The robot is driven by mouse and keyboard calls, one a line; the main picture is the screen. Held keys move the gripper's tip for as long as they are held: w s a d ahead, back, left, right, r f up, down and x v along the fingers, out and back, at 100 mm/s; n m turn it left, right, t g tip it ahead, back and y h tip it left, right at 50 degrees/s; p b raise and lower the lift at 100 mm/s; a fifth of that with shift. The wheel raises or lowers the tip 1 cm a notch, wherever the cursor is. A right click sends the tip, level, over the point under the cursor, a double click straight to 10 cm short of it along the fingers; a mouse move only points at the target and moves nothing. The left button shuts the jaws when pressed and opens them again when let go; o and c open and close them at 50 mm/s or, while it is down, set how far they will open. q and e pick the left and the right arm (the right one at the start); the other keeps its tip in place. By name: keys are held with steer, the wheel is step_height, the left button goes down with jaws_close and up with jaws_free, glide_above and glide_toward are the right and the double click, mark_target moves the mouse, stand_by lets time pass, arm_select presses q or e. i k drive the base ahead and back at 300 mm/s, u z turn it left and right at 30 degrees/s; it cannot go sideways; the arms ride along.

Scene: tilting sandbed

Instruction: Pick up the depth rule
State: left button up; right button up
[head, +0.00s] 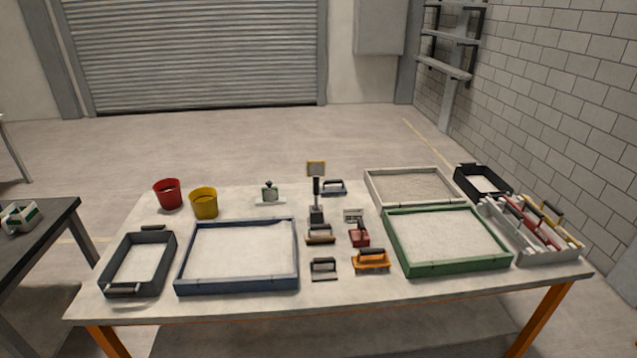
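I cannot tell for sure which item is the depth rule. A small pale plate with darker marks (353,215) lies in the middle of the table and may be it, but its markings are too small to read. Just left of it stands a dark post with a yellow-framed head (316,169). Around it are several handled tools: a red one (359,236), an orange one (370,261), a tan-handled one (320,235) and black-handled ones (324,267). Neither of my grippers is in view.
The table (340,298) holds blue (237,284), green (458,267) and pale (369,186) framed sand trays. Dark pans (116,264) stand at both ends, a tool rack (550,257) at right, and red (167,195) and yellow (204,205) buckets at back left. The front edge is clear.

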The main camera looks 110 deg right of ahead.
mark_target(316, 169)
steer(key=z, duration=1.85)
